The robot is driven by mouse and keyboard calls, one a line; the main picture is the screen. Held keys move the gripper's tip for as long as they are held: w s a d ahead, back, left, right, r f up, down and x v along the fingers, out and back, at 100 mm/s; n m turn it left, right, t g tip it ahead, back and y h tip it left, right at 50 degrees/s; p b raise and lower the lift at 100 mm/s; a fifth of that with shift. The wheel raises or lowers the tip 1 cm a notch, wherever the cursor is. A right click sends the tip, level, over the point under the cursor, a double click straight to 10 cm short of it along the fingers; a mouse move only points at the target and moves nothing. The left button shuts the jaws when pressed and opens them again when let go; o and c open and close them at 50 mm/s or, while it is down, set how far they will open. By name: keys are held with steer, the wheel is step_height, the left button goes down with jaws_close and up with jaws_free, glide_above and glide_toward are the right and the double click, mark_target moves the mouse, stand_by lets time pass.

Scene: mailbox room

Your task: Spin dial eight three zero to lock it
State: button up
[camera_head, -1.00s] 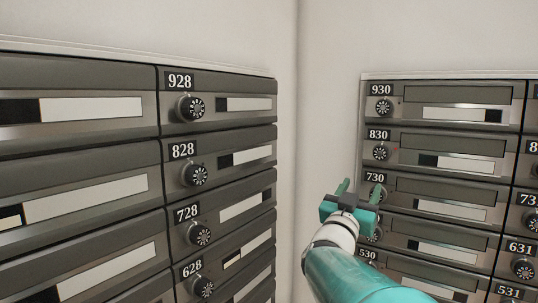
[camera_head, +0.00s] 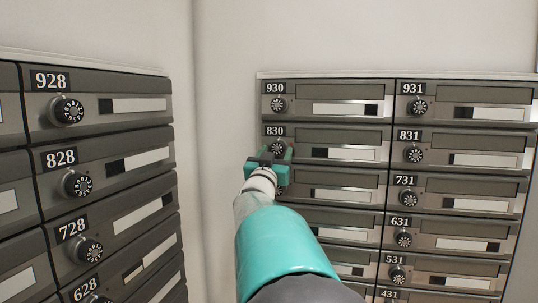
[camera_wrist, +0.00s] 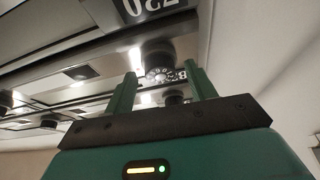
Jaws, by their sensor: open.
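The 830 dial (camera_head: 278,146) is a round black knob with white marks, beside the 830 label (camera_head: 275,131) on the right-hand bank. Its lower part is hidden by my gripper (camera_head: 270,155), which is teal and points up at it. In the wrist view the picture is upside down, and the dial (camera_wrist: 158,66) shows between the two green fingers of my gripper (camera_wrist: 162,77). The fingers are apart and hold nothing. I cannot tell whether the fingertips are around the dial or just short of it.
The 930 dial (camera_head: 278,104) is just above. The 730 dial below is mostly hidden by my gripper. The 831 dial (camera_head: 414,155) is to the right. Another bank with the 828 dial (camera_head: 77,185) stands on the left, past a bare wall corner (camera_head: 215,150).

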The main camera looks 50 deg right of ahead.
steer(key=c, duration=1)
steer(key=shift+m, duration=0.6)
